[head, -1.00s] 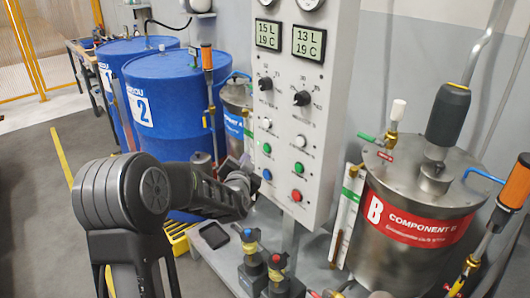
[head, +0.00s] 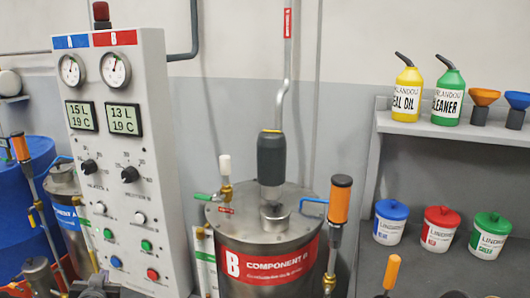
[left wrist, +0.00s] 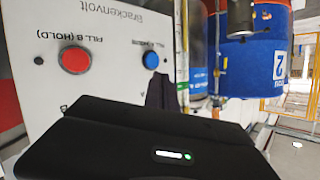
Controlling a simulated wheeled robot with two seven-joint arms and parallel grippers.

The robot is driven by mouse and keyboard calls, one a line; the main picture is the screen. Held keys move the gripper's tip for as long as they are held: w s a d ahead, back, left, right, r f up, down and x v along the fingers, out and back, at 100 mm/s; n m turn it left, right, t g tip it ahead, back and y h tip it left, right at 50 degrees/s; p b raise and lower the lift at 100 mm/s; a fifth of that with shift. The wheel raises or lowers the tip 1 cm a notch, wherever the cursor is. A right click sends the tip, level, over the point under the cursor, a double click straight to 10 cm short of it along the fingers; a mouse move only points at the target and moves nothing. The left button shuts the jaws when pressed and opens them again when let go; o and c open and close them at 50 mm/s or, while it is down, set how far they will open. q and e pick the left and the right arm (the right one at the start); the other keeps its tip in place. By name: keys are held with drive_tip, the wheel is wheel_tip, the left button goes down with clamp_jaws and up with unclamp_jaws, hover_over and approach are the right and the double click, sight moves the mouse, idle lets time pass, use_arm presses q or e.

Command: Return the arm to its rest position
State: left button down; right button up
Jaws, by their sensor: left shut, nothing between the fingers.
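My left gripper (head: 96,284) shows only in part at the bottom left of the head view, dark, in front of the lower left of the control panel (head: 176,150). In the left wrist view its dark shut fingers (left wrist: 163,92) are empty, beyond the black housing. The panel fills the left of that view, with a red button (left wrist: 75,59) and a blue button (left wrist: 151,61). I cannot tell how far the fingers are from the panel. My right gripper is not in view.
A blue drum (head: 28,185) stands at the left. Shelves at the right hold a yellow bottle (head: 406,95), a green bottle (head: 448,97) and lidded tubs.

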use_arm(q)
drive_tip(key=s+d+f+n+g+h+p, duration=0.1)
drive_tip(key=s+d+f+g+h, duration=0.25)
drive_tip(key=d+f, duration=0.6)
drive_tip(key=s+d+f+g+h, duration=0.2)
drive_tip(key=s+d+f, duration=0.3)
drive_tip(key=d+f, duration=0.45)
drive_tip(key=s+d+f+g+h+p, duration=0.1)
drive_tip(key=s+d+f+g+h, duration=0.1)
drive_tip(key=s+d+f, duration=0.3)
drive_tip(key=s+d+f+g+h+p, duration=0.1)
drive_tip(key=s+d+f+g, duration=0.4)
drive_tip(key=s+d, duration=0.8)
drive_tip(key=s+f+h, duration=0.1)
drive_tip(key=s, duration=0.5)
drive_tip(key=shift+s+d+m, duration=0.15)
drive_tip(key=shift+m, duration=0.15)
